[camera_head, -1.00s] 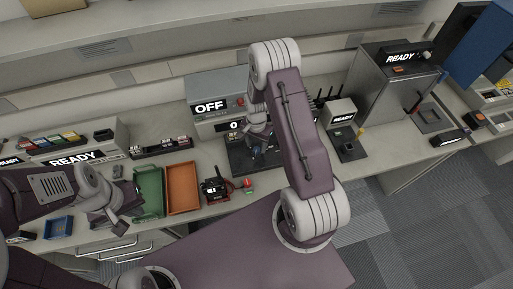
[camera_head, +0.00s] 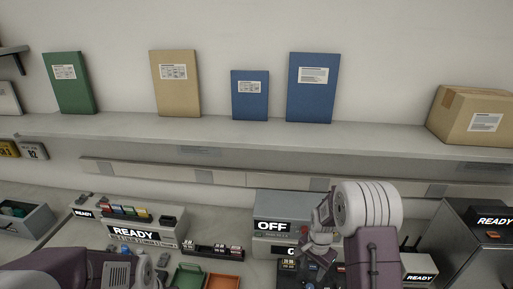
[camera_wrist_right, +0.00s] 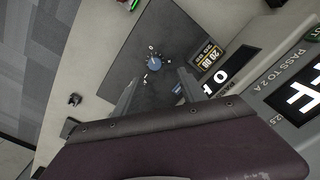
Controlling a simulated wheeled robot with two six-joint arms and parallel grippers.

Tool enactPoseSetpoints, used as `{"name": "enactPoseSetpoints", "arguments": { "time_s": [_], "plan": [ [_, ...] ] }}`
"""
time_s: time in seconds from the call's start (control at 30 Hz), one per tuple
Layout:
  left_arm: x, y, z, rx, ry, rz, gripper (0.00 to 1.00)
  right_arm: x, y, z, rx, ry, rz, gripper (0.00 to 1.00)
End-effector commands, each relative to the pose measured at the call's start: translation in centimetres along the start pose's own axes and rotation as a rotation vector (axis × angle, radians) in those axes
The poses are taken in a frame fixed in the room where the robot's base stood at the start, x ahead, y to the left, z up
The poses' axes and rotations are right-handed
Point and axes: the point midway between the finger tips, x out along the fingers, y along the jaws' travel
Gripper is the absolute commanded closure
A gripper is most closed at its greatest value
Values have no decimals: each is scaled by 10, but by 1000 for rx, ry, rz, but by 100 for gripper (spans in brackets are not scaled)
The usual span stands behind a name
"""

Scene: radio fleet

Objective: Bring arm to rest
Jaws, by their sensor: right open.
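My right arm (camera_head: 372,255) rises from the bottom of the head view and bends over at a white-ringed joint. My right gripper (camera_head: 318,254) hangs below that joint, beside the grey box reading OFF (camera_head: 272,226). In the right wrist view my right gripper (camera_wrist_right: 156,98) is open, its two fingers apart over a dark pad (camera_wrist_right: 165,35).
A shelf (camera_head: 230,130) with upright folders and a cardboard box (camera_head: 478,115) runs above the bench. A READY unit (camera_head: 135,232), green tray (camera_head: 188,277) and orange tray (camera_head: 223,281) stand left. Another grey READY unit (camera_head: 485,235) stands at far right.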

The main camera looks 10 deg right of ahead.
Motion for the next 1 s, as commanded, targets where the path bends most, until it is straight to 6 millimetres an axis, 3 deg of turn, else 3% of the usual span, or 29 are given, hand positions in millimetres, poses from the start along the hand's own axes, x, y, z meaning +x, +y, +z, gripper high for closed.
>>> {"name": "enactPoseSetpoints", "arguments": {
  "time_s": [0.07,0.13,0.2,0.3,0.4,0.5,0.67,1.0],
  "plan": [
    [3,0,0,0,0,0,100,-31,-18,2,-37,52,-55,51],
    [6,0,1,0,0,0,100,-61,-20,21,-85,82,-93,51],
    [9,0,1,0,0,0,100,-84,-11,48,-191,100,-114,51],
    [11,0,1,0,0,0,100,-100,15,87,-400,112,-121,51],
    [11,0,1,0,0,0,100,-98,50,120,-635,96,-95,51],
    [10,0,1,0,0,0,100,-87,72,135,-795,56,-59,51],
    [10,0,1,0,0,0,100,-86,71,134,-911,61,-57,51],
    [10,0,1,0,0,0,100,-86,70,134,-913,62,-57,51]
  ]
}}
